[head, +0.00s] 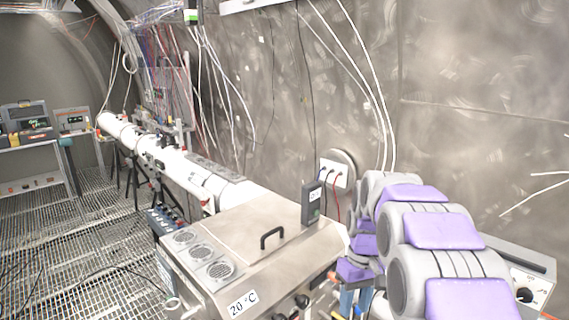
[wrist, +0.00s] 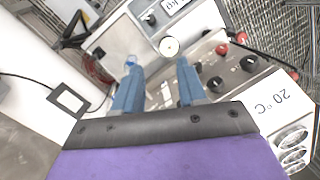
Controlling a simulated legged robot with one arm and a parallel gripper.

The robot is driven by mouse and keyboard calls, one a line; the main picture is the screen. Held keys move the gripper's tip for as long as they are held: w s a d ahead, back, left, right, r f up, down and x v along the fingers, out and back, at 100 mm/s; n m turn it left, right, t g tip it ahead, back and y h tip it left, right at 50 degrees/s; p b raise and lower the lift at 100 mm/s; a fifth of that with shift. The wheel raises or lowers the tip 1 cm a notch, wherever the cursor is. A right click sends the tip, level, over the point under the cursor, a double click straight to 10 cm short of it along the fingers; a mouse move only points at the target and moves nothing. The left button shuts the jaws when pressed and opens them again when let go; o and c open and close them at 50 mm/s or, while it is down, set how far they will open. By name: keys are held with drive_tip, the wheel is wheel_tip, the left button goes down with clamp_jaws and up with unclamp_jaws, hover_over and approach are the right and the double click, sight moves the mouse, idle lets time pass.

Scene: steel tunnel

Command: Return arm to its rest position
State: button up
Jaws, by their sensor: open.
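My grey and purple arm is at the right of the head view, folded in several links beside the steel box. My gripper (wrist: 157,68) shows two blue fingers, spread apart with nothing between them, in the wrist view. In the head view, bits of blue at the gripper (head: 354,302) show low, beyond the box's right side, partly hidden by the arm. In the wrist view the fingers are over a panel with knobs (wrist: 216,84); whether they touch it I cannot tell.
A steel box (head: 235,240) with a black handle (head: 271,238) and a "20 °C" label (head: 242,303) stands close in front. A white tube (head: 160,150) runs back along the wall. An instrument (head: 520,280) is right of my arm. Grated floor (head: 80,240) is open at left.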

drive_tip(key=s+f+m+b, duration=0.1)
drive_tip(key=s+f+b, duration=0.2)
drive_tip(key=s, duration=0.8)
drive_tip(key=s+a+f+m+b, duration=0.1)
drive_tip(key=s+f+b, duration=0.3)
drive_tip(key=s, duration=0.7)
drive_tip(key=s+a+f+m+b, duration=0.1)
drive_tip(key=s+f+b, duration=0.2)
drive_tip(key=s+f, duration=0.3)
drive_tip(key=s, duration=0.5)
drive_tip(key=shift+s+f+m+h+b, duration=0.25)
drive_tip(key=shift+f+m+h+b, duration=0.05)
drive_tip(key=shift+f+m+h, duration=0.1)
